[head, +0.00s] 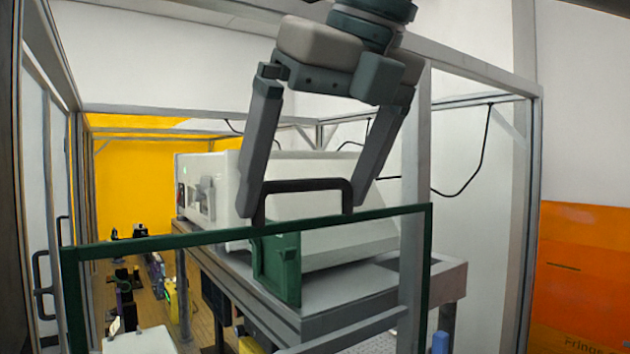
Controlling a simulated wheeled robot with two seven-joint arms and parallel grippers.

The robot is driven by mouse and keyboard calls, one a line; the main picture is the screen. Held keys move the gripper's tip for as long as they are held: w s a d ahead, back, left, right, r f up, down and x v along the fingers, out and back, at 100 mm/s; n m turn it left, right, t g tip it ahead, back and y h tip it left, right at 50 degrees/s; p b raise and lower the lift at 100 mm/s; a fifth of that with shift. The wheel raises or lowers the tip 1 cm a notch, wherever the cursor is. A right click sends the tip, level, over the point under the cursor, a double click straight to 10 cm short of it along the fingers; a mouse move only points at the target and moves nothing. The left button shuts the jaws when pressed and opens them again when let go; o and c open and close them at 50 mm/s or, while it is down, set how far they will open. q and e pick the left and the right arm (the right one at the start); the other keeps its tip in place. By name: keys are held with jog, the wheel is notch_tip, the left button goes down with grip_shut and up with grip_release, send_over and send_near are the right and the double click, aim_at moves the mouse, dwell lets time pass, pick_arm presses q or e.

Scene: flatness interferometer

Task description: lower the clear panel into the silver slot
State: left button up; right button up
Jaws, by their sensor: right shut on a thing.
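The clear panel has a dark green frame (180,239) and a black handle (305,185) on its top edge. It stands roughly upright across the foreground, and its lower edge is out of view. My right gripper (307,208) comes down from above, its two fingers at the ends of the handle, and is shut on it. The panel's right edge is near a silver upright post (414,170) of the metal enclosure. I cannot make out the silver slot itself, or whether the panel's edges are in it. My left gripper is not in view.
Behind the panel, a white instrument (225,185) sits on a grey bench (345,285), with a green block (278,268) at its near end. Silver beams (480,75) frame the space. An orange board (585,275) stands at the right.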

jog(key=shift+w+a, duration=0.35)
jog(key=shift+w, duration=0.15)
jog(key=shift+w+a+f+b, duration=0.15)
jog(key=shift+f+b, duration=0.2)
dwell(0.6)
jog(key=shift+w+a+f, duration=0.15)
jog(key=shift+w+f, duration=0.05)
jog(key=shift+f+b, duration=0.25)
jog(key=shift+b, duration=0.3)
dwell(1.0)
